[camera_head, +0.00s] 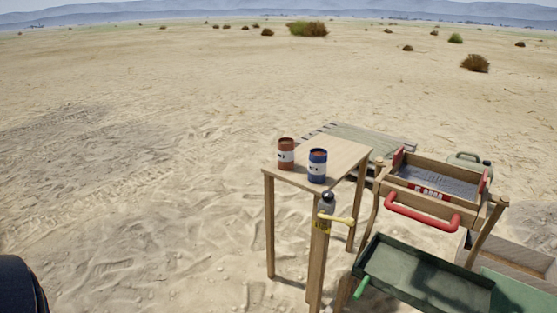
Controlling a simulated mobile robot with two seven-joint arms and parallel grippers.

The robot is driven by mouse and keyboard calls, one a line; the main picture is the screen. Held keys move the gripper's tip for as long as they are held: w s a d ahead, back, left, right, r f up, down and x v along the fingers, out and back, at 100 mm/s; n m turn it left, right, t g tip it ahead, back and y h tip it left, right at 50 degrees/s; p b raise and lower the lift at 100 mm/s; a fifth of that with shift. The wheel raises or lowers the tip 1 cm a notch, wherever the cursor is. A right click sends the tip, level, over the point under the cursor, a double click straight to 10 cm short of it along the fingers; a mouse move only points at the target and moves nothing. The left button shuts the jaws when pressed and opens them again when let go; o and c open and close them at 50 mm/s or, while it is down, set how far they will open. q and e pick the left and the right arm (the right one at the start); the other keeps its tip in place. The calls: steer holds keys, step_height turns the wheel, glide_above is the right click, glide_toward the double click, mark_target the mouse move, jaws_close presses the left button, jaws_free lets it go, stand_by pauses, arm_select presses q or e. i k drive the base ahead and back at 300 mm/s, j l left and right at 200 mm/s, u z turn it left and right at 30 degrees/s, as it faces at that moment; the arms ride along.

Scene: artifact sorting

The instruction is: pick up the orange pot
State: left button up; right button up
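The orange pot (286,160) is orange-red at its top and bottom with a pale band around the middle. It stands upright on the wooden table (333,154), near the left edge. A blue pot (317,171) of similar shape, also with a pale band, stands close to its right and a little nearer. A narrow gap seems to separate the two. Neither of my grippers shows in the head view.
Right of the table stands a wooden sieve box (430,208) with a red handle (422,215). Below it is a green tray (392,262). A post with a dark bottle-like top (327,203) and yellow lever stands before the table. Open sand lies to the left.

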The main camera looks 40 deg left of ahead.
mark_target(286, 154)
steer(key=j+u, duration=0.15)
steer(key=j, duration=0.45)
steer(key=i+j+u, duration=0.15)
steer(key=j, duration=0.4)
steer(key=j+u, duration=0.1)
steer(key=j, duration=0.5)
steer(key=i, duration=0.05)
